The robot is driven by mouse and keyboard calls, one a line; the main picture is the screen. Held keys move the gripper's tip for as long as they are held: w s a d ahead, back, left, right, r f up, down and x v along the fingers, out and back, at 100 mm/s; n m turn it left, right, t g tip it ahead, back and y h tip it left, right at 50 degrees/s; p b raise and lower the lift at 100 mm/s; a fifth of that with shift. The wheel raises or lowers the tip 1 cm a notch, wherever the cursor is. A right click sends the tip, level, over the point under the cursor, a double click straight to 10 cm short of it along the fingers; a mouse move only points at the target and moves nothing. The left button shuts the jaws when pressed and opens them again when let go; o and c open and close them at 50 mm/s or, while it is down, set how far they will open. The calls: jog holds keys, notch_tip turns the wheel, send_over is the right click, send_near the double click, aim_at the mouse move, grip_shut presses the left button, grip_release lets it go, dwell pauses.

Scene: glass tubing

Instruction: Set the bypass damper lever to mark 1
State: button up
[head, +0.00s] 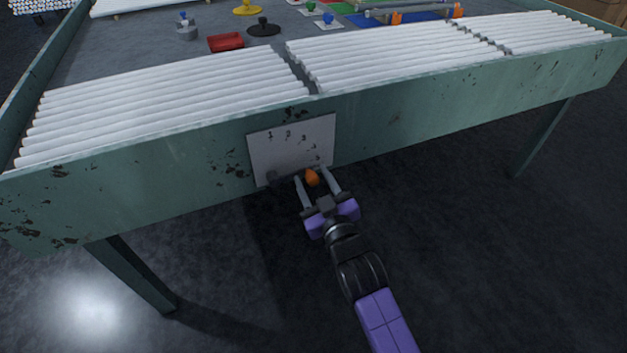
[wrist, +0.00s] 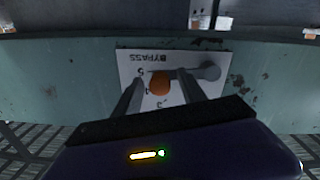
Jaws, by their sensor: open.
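The bypass damper plate (head: 290,150) is a pale panel on the green front wall of the table, with small numbers 1, 2 and 3 along its upper part. The lever has an orange knob (head: 312,178) near the plate's lower right. In the wrist view the plate (wrist: 128,62) appears upside down, reading BYPASS. There the lever runs from a grey pivot (wrist: 210,72) leftward to the orange knob (wrist: 160,83), on the side of a mark like 5; its exact mark is unclear. My gripper (head: 311,174) is open, with one finger on each side of the knob; contact cannot be told.
The green table wall (head: 400,120) stretches to both sides of the plate. White tubes (head: 170,105) lie in rows above it. A red tray (head: 226,42) and small knobbed items stand farther back. The floor below the wall is free around my arm, between the table legs (head: 132,275).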

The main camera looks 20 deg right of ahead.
grip_shut()
dwell(1.3)
